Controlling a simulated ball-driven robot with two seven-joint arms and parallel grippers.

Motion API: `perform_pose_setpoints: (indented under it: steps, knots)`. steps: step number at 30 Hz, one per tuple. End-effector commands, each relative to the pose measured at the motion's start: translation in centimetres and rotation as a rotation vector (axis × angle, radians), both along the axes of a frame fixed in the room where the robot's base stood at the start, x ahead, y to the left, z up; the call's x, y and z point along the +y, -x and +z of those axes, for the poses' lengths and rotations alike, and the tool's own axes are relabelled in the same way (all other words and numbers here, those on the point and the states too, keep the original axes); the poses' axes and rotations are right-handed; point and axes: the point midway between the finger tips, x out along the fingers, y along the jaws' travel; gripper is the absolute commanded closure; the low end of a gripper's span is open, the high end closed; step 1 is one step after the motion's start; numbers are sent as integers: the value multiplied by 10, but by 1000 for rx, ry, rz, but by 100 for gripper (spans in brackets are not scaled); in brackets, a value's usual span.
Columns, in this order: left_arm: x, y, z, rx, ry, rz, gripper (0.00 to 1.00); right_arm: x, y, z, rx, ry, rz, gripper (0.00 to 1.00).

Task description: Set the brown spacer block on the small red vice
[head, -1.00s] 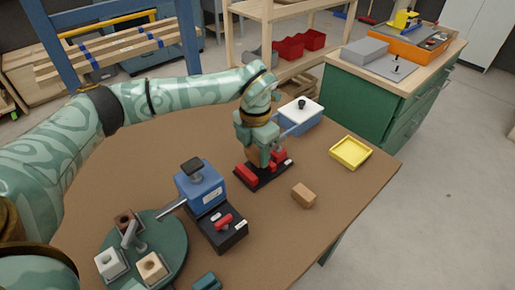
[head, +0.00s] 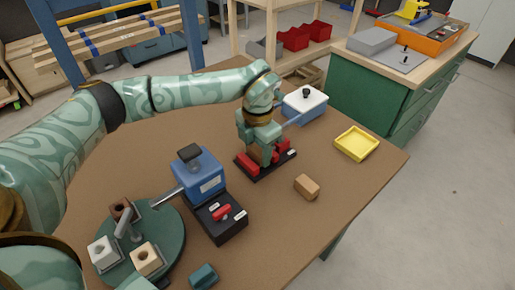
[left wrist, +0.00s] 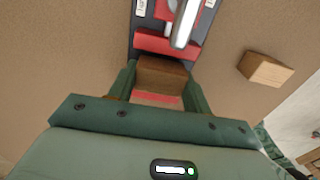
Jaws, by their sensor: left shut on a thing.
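My left gripper (head: 262,156) is shut on the brown spacer block (left wrist: 160,74) and is pointed down at the small red vice (head: 242,164). In the left wrist view the block sits between the two green fingers, close beside the vice's red jaw (left wrist: 166,43). In the head view the fingers hide most of the block and the middle of the vice. I cannot tell whether the block touches the vice bed. My right gripper is not in view.
A blue vice (head: 203,178) on a black base stands left of the red vice. A lighter wooden block (head: 306,187) lies to the right, with a yellow tray (head: 357,144) beyond. A blue box with a white lid (head: 305,101) stands behind. A green round fixture (head: 165,240) is front left.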

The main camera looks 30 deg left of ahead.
Motion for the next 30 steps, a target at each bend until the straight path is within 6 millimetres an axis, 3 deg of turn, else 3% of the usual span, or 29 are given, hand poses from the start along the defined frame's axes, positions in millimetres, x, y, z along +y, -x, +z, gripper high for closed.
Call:
perform_pose_setpoints:
  steps: [30]
  knots:
    - [0,0,-9,0,0,0,76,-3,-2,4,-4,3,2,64]
